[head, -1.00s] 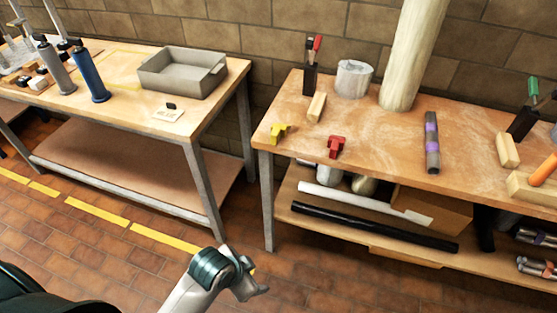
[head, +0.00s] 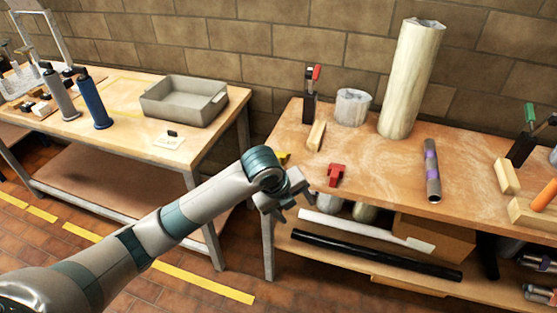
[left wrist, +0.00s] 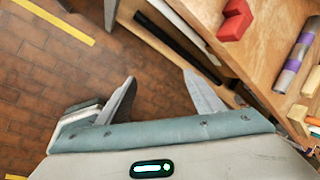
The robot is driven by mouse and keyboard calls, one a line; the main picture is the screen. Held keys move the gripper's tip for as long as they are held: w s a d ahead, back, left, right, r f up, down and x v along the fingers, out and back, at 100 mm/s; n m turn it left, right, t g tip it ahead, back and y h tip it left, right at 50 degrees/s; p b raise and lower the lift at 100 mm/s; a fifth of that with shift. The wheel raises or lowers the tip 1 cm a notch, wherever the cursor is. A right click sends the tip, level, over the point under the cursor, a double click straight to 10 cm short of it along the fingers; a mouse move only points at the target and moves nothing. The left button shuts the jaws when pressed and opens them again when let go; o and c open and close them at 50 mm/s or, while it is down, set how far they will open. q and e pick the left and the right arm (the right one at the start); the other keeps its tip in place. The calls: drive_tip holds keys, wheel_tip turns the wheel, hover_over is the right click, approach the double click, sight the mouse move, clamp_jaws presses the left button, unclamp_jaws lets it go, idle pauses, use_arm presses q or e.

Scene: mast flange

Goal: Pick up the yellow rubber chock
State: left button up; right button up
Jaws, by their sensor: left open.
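The yellow rubber chock (head: 283,157) lies on the left end of the right-hand wooden bench. In the head view it is mostly hidden behind my left wrist, with only a small yellow part showing. My left gripper (head: 298,196) is open and empty, in front of the bench's front left corner, apart from the chock. In the left wrist view the open fingers (left wrist: 160,82) have the floor and bench edge beyond them, and I cannot make out the yellow chock there. My right gripper is not in view.
A red block (head: 336,174) sits near the bench's front edge, also in the left wrist view (left wrist: 235,19). A wood block (head: 316,136), clamp (head: 311,97), grey can (head: 352,107) and tall pale roll (head: 411,80) stand behind. The bench's middle (head: 382,160) is clear.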

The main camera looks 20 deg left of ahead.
use_arm(q)
drive_tip(key=w+a+r+m+y, duration=0.1)
drive_tip(key=w+a+r+m, duration=0.3)
drive_tip(key=r, duration=0.4)
drive_tip(key=w+a+r+m+y, duration=0.1)
drive_tip(key=w+a+r+m, duration=0.3)
drive_tip(key=w+a+r, duration=0.2)
wheel_tip(320, 180, up, 2)
drive_tip(key=shift+w+a+r+m+y, duration=0.1)
drive_tip(key=shift+w+a+m+y, duration=0.25)
drive_tip(key=shift+w, duration=0.6)
drive_tip(key=p+x, duration=0.3)
drive_tip(key=x, duration=0.8)
drive_tip(key=shift+w+d, duration=0.1)
drive_tip(key=shift+w, duration=0.15)
drive_tip(key=shift+w+f, duration=0.15)
drive_tip(key=shift+f, duration=0.4)
